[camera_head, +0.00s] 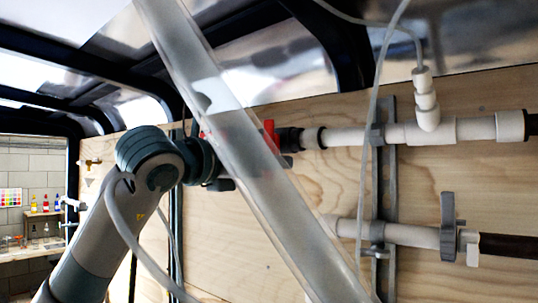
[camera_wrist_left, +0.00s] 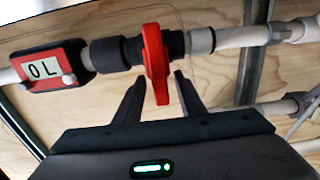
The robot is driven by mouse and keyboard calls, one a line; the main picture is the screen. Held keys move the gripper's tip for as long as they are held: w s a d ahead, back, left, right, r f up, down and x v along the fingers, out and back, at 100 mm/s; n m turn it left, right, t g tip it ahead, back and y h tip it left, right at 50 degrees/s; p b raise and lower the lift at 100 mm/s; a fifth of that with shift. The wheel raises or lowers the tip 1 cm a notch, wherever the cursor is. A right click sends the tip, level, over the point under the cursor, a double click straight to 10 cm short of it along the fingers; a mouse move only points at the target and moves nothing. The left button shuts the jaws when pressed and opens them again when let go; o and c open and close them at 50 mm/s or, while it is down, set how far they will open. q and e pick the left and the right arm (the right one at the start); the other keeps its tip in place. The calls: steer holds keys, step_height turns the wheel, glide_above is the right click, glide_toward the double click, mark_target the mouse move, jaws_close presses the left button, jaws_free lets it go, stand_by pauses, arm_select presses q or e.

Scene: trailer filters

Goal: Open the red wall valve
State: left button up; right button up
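The red valve handle (camera_wrist_left: 155,60) sits on a black fitting in the upper pipe and stands roughly crosswise to it in the left wrist view. My left gripper (camera_wrist_left: 159,78) is open, with one dark finger on each side of the handle's lower end. Gaps show between the fingers and the handle, so it is not clamped. In the head view a red part of the valve (camera_head: 270,131) shows just right of a clear slanting tube. My left arm (camera_head: 150,160) reaches in from the left; its gripper is mostly hidden behind that tube. My right gripper is out of view.
The clear tube (camera_head: 235,140) crosses the head view diagonally in front of the valve. A lower white pipe (camera_head: 410,235) with a grey handle (camera_head: 447,222) runs along the plywood wall (camera_head: 480,185).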

arm_select(q)
steer(key=shift+c, duration=0.2)
jaws_close()
steer(key=shift+w+a+f+m+b, duration=0.15)
steer(key=shift+m+b, duration=0.25)
steer(key=shift+b, duration=0.5)
steer(key=shift+w+a+r+m+b, duration=0.2)
steer(key=shift+a+m+b, duration=0.1)
steer(key=shift+m+b, duration=0.7)
steer(key=shift+w+a+r+m+b, duration=0.15)
steer(key=shift+w+a+m+b, duration=0.1)
steer(key=shift+m+b, duration=0.75)
steer(key=shift+w+a+r+m+b, duration=0.2)
steer(key=shift+a+m+b, duration=0.1)
steer(key=shift+m+b, duration=0.7)
